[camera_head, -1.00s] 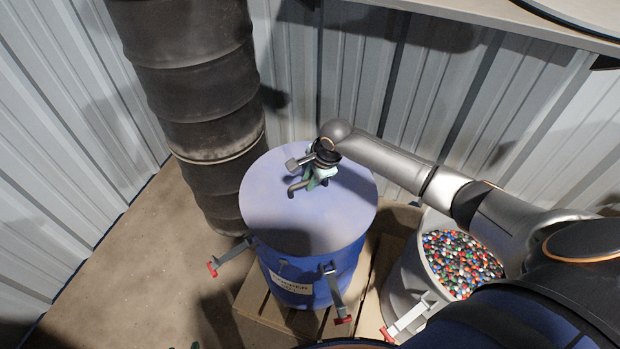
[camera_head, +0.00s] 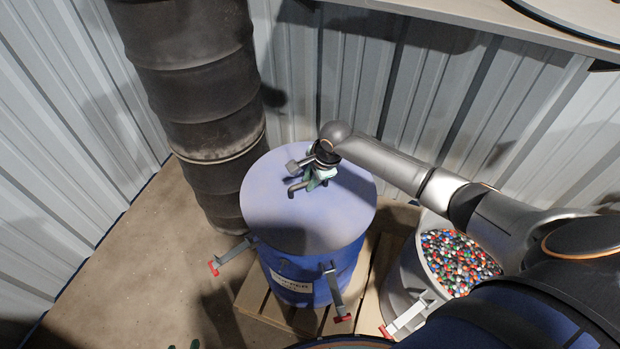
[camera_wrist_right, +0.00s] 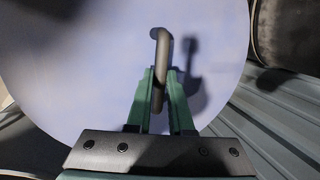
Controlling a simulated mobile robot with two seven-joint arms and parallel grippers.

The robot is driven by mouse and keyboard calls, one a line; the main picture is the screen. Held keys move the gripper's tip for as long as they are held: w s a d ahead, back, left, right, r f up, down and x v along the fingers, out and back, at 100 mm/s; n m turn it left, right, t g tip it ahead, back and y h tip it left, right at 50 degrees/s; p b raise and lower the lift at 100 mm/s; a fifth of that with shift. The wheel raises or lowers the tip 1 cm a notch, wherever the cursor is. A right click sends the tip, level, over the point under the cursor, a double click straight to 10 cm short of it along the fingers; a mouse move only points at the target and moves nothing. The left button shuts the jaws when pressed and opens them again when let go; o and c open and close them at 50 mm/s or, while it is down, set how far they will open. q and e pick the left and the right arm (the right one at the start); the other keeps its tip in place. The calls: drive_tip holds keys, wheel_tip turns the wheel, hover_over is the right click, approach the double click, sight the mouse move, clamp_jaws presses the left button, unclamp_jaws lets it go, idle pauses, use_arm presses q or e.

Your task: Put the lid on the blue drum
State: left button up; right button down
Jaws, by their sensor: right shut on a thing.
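The blue drum (camera_head: 325,272) stands upright on a wooden pallet, with a white label on its front. The round blue lid (camera_head: 302,230) lies level over the drum's top, and no gap shows between them from above. My right gripper (camera_head: 318,180) is above the lid, shut on its dark bar handle. In the right wrist view the green fingers (camera_wrist_right: 162,100) sit on both sides of the handle (camera_wrist_right: 160,70). Two latches, a left one (camera_head: 232,254) and a front one (camera_head: 335,290), hang outward from the drum with red ends. My left gripper is not clearly in view.
A grey drum (camera_head: 398,278) full of coloured pellets (camera_head: 455,262) stands to the right. A dark stack of ribbed drums or duct (camera_head: 200,100) rises behind on the left. Corrugated walls close the corner. The wooden pallet (camera_head: 262,312) is underneath; floor at left is clear.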

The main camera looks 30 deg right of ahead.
drive_tip(key=shift+w+r, duration=0.1)
drive_tip(key=shift+r, duration=0.05)
drive_tip(key=c, duration=0.8)
unclamp_jaws()
drive_tip(key=shift+o, duration=0.3)
drive_tip(key=shift+s+f, duration=0.2)
drive_tip(key=shift+f, duration=0.05)
drive_tip(key=p+v, duration=0.1)
drive_tip(key=v, duration=0.4)
drive_tip(key=shift+w, duration=0.15)
use_arm(q)
drive_tip(key=shift+s+a+r+p, duration=0.2)
drive_tip(key=shift+a+r+p, duration=0.05)
drive_tip(key=shift+r+p, duration=0.2)
drive_tip(key=shift+s+a+r+p, duration=0.2)
drive_tip(key=shift+a+r+p, duration=0.05)
drive_tip(key=shift+r+p, duration=0.2)
use_arm(e)
wheel_tip(320, 180, up, 7)
hover_over(314, 195)
drive_tip(key=s+d, duration=0.1)
drive_tip(key=s, duration=0.1)
drive_tip(key=shift+s+r, duration=0.2)
drive_tip(key=shift+r, duration=0.05)
